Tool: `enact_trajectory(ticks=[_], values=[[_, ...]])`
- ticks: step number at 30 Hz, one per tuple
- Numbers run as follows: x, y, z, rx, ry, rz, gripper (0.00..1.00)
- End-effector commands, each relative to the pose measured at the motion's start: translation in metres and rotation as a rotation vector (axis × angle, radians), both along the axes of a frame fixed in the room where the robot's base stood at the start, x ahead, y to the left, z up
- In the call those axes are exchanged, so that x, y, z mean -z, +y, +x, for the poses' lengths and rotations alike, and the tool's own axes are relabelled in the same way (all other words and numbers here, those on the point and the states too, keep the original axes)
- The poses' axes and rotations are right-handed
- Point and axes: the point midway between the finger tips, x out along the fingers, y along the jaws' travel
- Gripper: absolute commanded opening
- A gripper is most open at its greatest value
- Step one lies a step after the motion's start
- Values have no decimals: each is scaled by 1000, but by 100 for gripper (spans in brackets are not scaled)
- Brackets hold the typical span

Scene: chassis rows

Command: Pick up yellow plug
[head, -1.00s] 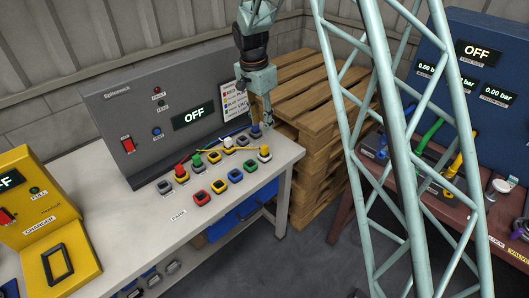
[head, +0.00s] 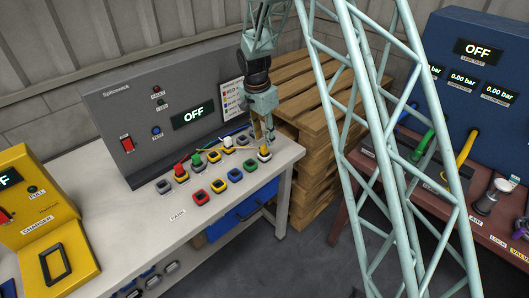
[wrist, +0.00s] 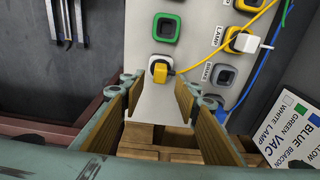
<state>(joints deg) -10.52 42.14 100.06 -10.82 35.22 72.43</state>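The yellow plug (head: 264,150) sits upright in a light-rimmed socket at the right front corner of the white bench's socket rows. In the wrist view the yellow plug (wrist: 160,72) shows just beyond and between my fingertips, with a yellow cable running off to the upper right. My gripper (head: 268,138) points down right over it. Its two fingers are open, one on either side of the plug's line, with nothing held. Whether a fingertip touches the plug cannot be told.
Other sockets and plugs stand close by, including a green socket (wrist: 166,27) and a white plug (wrist: 245,42). The grey panel (head: 160,110) reading OFF stands behind. A wooden pallet stack (head: 305,95) lies beyond the bench's right end. Loose cables cross between the plugs.

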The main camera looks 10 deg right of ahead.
Motion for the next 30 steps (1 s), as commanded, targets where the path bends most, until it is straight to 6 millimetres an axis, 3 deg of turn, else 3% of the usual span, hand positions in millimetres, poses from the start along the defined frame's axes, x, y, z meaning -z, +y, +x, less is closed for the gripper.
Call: enact_trajectory(ticks=[14,30], values=[[4,0,0,0,0,0,30],[51,-3,2,0,1,1,30]])
